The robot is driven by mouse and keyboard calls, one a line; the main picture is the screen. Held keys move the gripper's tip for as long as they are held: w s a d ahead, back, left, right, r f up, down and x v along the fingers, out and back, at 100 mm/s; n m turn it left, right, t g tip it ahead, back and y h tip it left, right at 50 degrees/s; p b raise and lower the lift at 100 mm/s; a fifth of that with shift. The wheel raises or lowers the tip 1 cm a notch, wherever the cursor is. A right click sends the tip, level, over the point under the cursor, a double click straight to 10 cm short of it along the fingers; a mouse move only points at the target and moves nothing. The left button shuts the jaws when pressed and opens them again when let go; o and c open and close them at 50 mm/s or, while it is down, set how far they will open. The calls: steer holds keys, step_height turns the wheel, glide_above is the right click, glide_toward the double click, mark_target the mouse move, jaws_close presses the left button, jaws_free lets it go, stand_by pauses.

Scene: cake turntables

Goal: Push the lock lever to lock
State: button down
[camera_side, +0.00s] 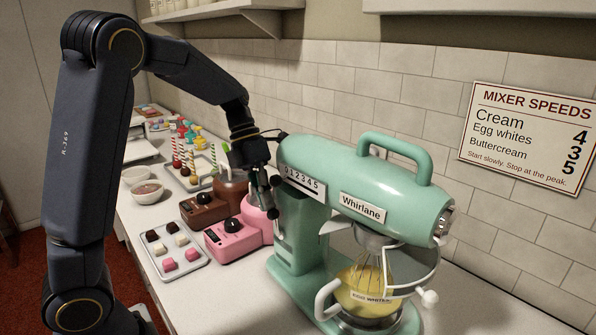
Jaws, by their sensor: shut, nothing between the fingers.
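A dark ball-ended lever (275,212) is on the mixer's left side, below the numbered speed scale (303,182). A second dark knob shows just above it, close to the scale. Neither is marked as the lock in this view. My gripper (266,204) is shut and empty, pointing down right beside these knobs. Whether it touches one I cannot tell. A white knob (430,298) sits near the bowl's right side.
A pink appliance (236,238) and a brown one (204,208) stand left of the mixer. A tray of small sweets (170,254), white bowls (147,191) and a stand of striped sticks (190,178) lie further left. A tiled wall with a mixer speeds sign (528,138) is behind.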

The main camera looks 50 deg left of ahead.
steer(key=shift+r, duration=0.8)
steer(key=a+r, duration=0.8)
steer(key=shift+s+a+r, duration=0.15)
steer(key=shift+r, duration=0.1)
